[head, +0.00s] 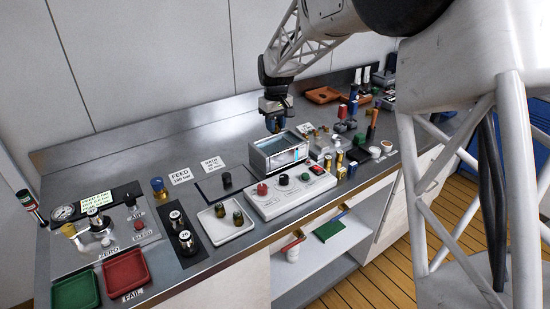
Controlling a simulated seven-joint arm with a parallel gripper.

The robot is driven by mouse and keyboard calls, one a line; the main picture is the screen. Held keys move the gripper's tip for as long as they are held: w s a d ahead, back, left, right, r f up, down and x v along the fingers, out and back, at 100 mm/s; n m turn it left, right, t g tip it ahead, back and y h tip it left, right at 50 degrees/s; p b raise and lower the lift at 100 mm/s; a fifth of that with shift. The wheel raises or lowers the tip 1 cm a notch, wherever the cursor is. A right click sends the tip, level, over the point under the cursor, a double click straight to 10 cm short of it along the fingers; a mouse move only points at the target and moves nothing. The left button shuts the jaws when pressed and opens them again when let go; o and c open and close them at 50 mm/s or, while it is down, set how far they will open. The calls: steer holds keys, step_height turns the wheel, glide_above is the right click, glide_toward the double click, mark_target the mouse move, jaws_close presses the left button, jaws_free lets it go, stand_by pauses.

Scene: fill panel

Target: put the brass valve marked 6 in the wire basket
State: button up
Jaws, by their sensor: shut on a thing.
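My gripper (274,122) hangs above the open-topped metal box (265,163) with a lit front panel, near the middle of the bench. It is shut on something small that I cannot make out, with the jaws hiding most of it. No number 6 is legible anywhere. Small brass-coloured pieces (339,159) stand to the right of the box. Two dark, brass-toned pieces (238,218) sit in a white tray (215,233) at front left. I cannot make out a wire basket in this view.
A white control panel (276,205) with coloured knobs stands in front of the box. A green tray (76,291) and a red tray (126,274) lie at the left front. An orange-brown tray (322,95) and crowded small items fill the right end. The back strip at left is clear.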

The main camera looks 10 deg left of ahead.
steer(key=shift+f, duration=3.15)
steer(key=shift+f, duration=1.85)
steer(key=shift+f, duration=0.1)
steer(key=o, duration=1)
steer(key=shift+o, duration=0.2)
step_height(320, 180, up, 12)
steer(key=shift+r, duration=0.1)
